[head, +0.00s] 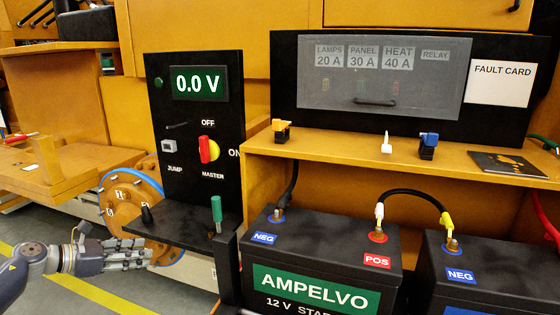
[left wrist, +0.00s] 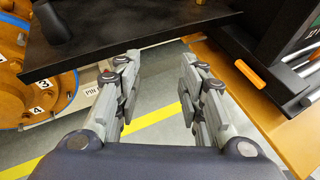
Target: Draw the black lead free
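One black lead (head: 412,193) arcs from the red-ringed POS post of the left battery (head: 330,255) to the NEG post of the right battery (head: 480,262). It has a white end (head: 379,212) and a yellow end (head: 447,221). A second black lead (head: 292,185) rises from the left battery's NEG post to under the shelf. My left gripper (head: 145,252) is at the lower left, left of the batteries, apart from both leads. In the left wrist view its fingers (left wrist: 157,75) are spread with nothing between them. My right gripper is out of view.
The black panel (head: 200,120) reads 0.0 V, with a red-yellow master knob (head: 209,149). Its ledge (head: 180,228), bearing a green-handled peg, lies between my left gripper and the batteries. The wooden shelf (head: 330,150) overhangs the batteries. An orange numbered flange (head: 125,205) stands beside my gripper.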

